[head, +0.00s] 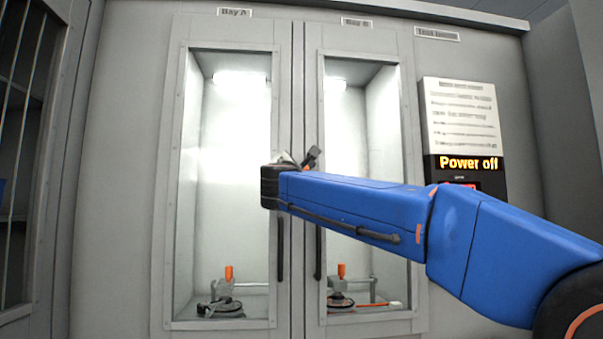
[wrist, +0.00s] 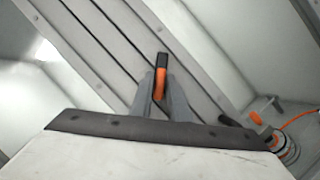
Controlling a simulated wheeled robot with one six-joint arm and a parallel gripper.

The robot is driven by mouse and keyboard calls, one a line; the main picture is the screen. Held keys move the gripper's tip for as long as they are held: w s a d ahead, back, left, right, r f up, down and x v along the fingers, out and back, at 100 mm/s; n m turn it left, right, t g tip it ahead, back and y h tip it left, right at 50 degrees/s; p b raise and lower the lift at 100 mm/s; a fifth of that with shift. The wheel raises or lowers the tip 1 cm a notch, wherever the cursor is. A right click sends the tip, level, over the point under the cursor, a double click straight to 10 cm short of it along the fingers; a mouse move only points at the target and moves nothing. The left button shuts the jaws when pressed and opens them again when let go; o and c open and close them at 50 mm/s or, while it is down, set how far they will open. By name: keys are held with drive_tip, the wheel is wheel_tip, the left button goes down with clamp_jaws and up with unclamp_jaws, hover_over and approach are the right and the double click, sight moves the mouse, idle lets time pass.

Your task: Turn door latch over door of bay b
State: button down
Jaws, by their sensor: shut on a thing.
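The bay B door (head: 413,250) is the right of two tall framed glass doors and looks shut. The door latch, black with an orange edge, shows in the wrist view (wrist: 161,64) against the strips between the two doors. A dark piece that looks like the latch (head: 313,153) also shows in the head view, just above my arm's end. In the wrist view my gripper (wrist: 160,88) has its grey fingers on either side of the latch, shut on it. In the head view my arm's end hides most of the gripper and the latch's mount.
The bay A door (head: 170,240) is at left, also looking shut. Dark vertical handles (head: 318,252) sit below my arm. Behind each glass stands a small fixture with an orange top (head: 341,270). A panel (head: 468,163) at right reads "Power off". My blue arm crosses bay B's door.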

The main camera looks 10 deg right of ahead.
drive_tip(key=shift+d+f+m+g+h, duration=0.1)
drive_tip(key=shift+m+g, duration=0.45)
drive_tip(key=shift+m, duration=0.8)
drive_tip(key=shift+a+f+m+g+h, duration=0.1)
drive_tip(key=shift+m+g, duration=0.4)
drive_tip(key=shift+m, duration=0.9)
drive_tip(key=shift+d+f+m+g+h, duration=0.1)
drive_tip(key=shift+m+g, duration=0.45)
drive_tip(key=shift+m, duration=0.8)
drive_tip(key=c, duration=1.8)
unclamp_jaws()
drive_tip(key=shift+s, duration=0.1)
drive_tip(key=v, duration=1.7)
drive_tip(key=shift+s, duration=0.1)
